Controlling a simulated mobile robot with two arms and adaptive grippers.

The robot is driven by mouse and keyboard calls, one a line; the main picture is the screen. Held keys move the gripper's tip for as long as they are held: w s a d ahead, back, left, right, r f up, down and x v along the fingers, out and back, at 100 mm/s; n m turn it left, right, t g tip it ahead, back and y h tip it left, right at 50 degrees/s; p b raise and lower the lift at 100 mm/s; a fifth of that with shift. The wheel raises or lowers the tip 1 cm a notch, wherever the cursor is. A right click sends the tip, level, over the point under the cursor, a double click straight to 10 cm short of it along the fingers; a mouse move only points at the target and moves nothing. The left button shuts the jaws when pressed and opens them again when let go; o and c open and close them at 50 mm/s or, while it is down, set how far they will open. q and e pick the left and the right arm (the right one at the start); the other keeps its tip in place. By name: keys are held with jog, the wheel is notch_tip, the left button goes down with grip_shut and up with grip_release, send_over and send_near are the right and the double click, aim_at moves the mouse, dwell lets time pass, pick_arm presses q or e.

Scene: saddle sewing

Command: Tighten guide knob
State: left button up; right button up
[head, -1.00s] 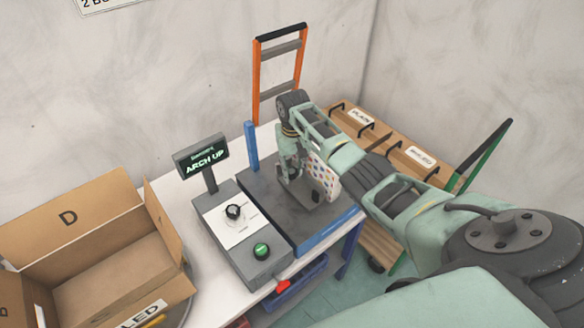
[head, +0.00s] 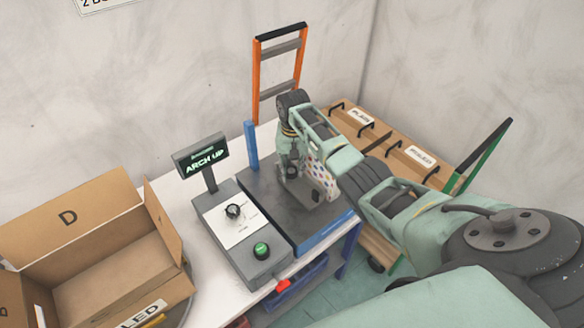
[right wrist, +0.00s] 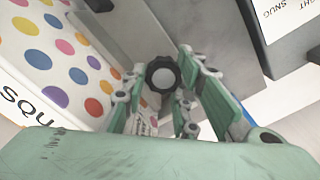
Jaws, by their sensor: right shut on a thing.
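The black lobed guide knob (right wrist: 162,75) shows in the right wrist view, in front of a grey metal plate. My right gripper (right wrist: 163,72) has a finger on each side of it and is shut on it. In the head view my right gripper (head: 292,168) points down over the dark bed (head: 265,192) of the machine, and my wrist partly hides the spot. A white polka-dotted machine part (head: 323,180) stands right beside the gripper. It also fills the left of the right wrist view (right wrist: 50,50). My left gripper is not in view.
A grey control box (head: 240,235) with a dial and green button stands left of the bed. Its display (head: 202,155) reads "ARCH UP". An open cardboard box (head: 95,245) is at the left. A wooden rack (head: 390,140) with labels stands behind my right arm.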

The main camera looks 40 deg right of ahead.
aim_at(294, 170)
jog(key=o, duration=1)
jog(key=shift+w+d+r, duration=0.1)
jog(key=shift+d+r, duration=0.2)
jog(key=shift+d, duration=0.05)
jog(key=shift+c, duration=0.2)
jog(key=shift+o, duration=0.3)
jog(key=shift+f, duration=0.1)
notch_tip(294, 170, up, 12)
